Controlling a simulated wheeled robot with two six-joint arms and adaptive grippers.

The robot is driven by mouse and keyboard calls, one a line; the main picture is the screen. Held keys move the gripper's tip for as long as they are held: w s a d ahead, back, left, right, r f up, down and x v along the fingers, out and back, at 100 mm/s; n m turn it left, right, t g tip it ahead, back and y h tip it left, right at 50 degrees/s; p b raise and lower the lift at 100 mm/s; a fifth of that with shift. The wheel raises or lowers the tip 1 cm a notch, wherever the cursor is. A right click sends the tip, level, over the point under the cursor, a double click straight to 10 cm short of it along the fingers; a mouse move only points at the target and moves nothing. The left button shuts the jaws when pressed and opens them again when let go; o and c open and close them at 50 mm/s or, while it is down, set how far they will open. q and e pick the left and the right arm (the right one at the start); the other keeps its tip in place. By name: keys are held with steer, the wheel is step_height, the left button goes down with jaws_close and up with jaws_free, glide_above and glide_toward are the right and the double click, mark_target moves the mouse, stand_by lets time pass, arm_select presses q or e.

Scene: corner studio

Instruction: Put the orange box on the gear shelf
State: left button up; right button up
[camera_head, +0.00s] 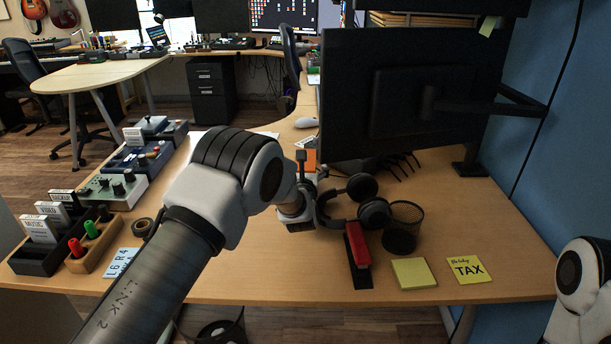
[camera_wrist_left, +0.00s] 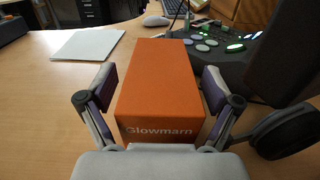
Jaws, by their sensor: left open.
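The orange box (camera_head: 311,159) stands on the wooden desk, mostly hidden behind my left arm in the head view. In the left wrist view the orange box (camera_wrist_left: 158,80) is in full sight, with "Glowmarn" on its near face. My left gripper (camera_wrist_left: 160,92) is open, with one finger on each side of the box. A narrow gap seems to show at the left finger; contact at the right one is unclear. In the head view the left gripper (camera_head: 305,168) is small and partly covered by its wrist. I cannot make out a gear shelf for certain.
Headphones (camera_head: 370,212), a mesh cup (camera_head: 402,228), a red stapler (camera_head: 357,245) and yellow notes (camera_head: 414,273) lie right of my left arm. A large monitor (camera_head: 400,95) rises behind. Control boxes (camera_head: 112,188) stand at left. A white sheet (camera_wrist_left: 85,44) lies left of the box.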

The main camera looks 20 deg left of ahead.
arm_select(q)
steer(key=shift+r, duration=0.1)
steer(key=c, duration=1.3)
steer(key=shift+c, duration=0.2)
steer(key=shift+r, duration=0.1)
